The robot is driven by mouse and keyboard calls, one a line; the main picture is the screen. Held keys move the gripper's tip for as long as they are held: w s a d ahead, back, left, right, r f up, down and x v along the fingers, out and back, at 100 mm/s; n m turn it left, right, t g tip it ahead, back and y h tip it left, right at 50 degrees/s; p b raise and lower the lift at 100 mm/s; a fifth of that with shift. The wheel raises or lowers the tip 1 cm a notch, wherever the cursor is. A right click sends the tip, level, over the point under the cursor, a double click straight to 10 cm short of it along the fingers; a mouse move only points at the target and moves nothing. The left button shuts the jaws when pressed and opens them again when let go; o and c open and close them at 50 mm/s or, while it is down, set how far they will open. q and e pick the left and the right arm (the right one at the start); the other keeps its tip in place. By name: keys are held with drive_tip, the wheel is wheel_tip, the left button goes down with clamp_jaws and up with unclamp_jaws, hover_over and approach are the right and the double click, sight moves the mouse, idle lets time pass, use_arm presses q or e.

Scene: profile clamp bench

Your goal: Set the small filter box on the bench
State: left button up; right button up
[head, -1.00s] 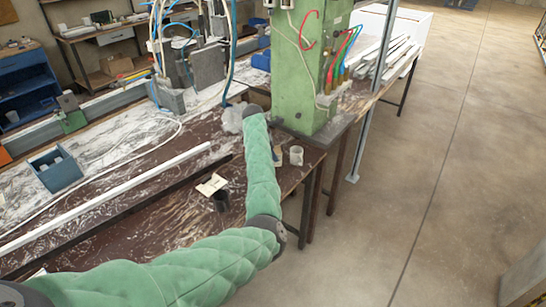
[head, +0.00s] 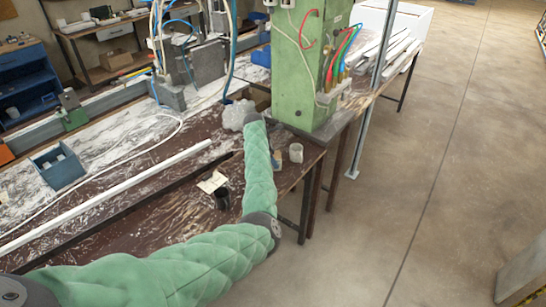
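My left arm, in a green padded sleeve, comes in from the lower left and reaches over the bench (head: 120,212). Its dark wrist end (head: 252,117) is beside a crumpled grey-white lump (head: 236,114) near the foot of the green machine. The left gripper's fingers are hidden or too small to make out, so I cannot tell whether they hold anything. I cannot pick out the small filter box with certainty. A small cream, card-like item (head: 211,182) lies on the bench left of my forearm. My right gripper is not in view.
The green machine (head: 303,75) rises behind. A blue bin (head: 57,166) and a long white profile (head: 105,187) are at left.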

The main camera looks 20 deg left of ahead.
use_arm(q)
drive_tip(key=shift+a+r+b, duration=0.2)
drive_tip(key=shift+r+b, duration=0.1)
drive_tip(key=shift+r, duration=0.25)
drive_tip(key=b+v, duration=0.3)
drive_tip(key=v, duration=0.8)
drive_tip(key=shift+b, duration=0.3)
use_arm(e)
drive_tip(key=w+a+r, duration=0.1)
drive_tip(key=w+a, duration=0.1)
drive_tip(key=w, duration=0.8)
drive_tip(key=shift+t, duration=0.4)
use_arm(q)
drive_tip(key=shift+d, duration=0.1)
